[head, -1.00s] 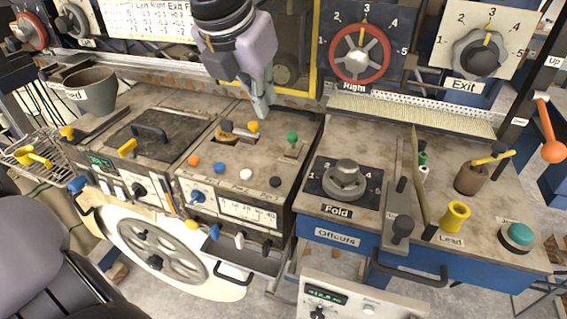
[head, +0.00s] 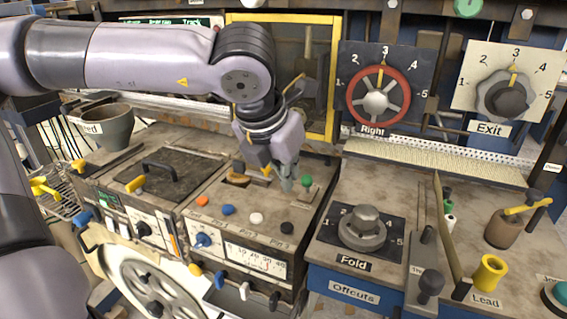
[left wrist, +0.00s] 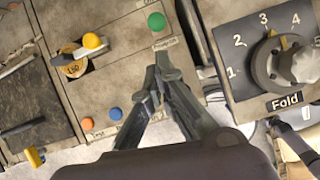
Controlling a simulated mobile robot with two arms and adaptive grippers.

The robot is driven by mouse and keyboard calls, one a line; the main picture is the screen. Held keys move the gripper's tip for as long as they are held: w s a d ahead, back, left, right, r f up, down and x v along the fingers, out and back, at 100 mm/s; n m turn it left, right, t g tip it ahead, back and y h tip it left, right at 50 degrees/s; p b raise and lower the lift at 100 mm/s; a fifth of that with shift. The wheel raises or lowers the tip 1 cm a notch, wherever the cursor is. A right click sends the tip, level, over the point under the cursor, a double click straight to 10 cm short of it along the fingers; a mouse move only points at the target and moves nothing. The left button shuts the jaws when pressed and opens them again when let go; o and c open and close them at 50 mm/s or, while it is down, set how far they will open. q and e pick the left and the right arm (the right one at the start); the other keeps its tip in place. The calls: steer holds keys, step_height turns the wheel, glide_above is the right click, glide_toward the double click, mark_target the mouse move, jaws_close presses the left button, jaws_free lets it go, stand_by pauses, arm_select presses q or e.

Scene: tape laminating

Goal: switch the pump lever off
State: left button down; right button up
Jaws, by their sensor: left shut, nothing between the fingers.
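Two levers stand on the panel of the middle machine. One has a green knob (head: 307,182) on a small plate; it also shows in the left wrist view (left wrist: 156,21). A printed label beside it is too small to read surely. The other has a yellow knob (left wrist: 91,41) over a round dial, largely hidden in the head view. I cannot tell from the labels which is the pump lever. My left gripper (head: 287,185) is shut and empty, pointing down just left of the green knob. In the left wrist view its fingertips (left wrist: 161,62) show just below the green knob, apart from it.
Orange, blue, white and black buttons (head: 257,218) line the panel front. The Fold dial (head: 362,230) stands to the right, across a gap. A lidded hatch (head: 158,165) with a dark handle lies to the left. The red Right wheel (head: 378,98) is behind.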

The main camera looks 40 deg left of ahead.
mark_target(307, 185)
arm_select(q)
steer(key=x, duration=0.5)
steer(key=shift+f, duration=0.2)
steer(key=shift+w+a+r+p, duration=0.1)
steer(key=shift+p, duration=0.3)
steer(key=shift+a+r, duration=0.1)
steer(key=shift+w+g, duration=0.1)
steer(key=shift+g, duration=0.3)
steer(key=shift+w+r+p, duration=0.1)
steer(key=shift+p, duration=0.25)
